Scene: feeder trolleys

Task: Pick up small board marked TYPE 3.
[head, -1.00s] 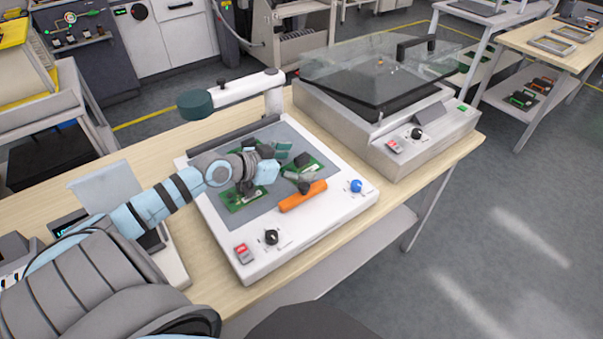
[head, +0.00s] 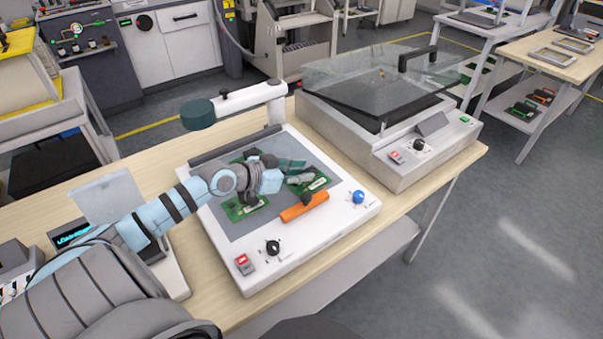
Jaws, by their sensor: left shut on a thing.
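A white work station (head: 300,252) with a grey mat (head: 238,228) stands on the wooden bench. One green board (head: 243,207) lies on the mat at the left. A second small green board (head: 313,186) is at the right of the mat, partly hidden by my fingers. My left gripper (head: 291,171) reaches over the mat from the left and is shut on this right-hand board, at or just above the mat. The markings are too small to read, so I cannot tell which is TYPE 3. My right gripper is out of view.
An orange-handled tool (head: 303,207) lies in front of the held board. A white arm with a dark round head (head: 197,114) overhangs the back left. A machine with a glass lid (head: 385,75) stands behind right. Bare bench (head: 205,265) shows at the front left.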

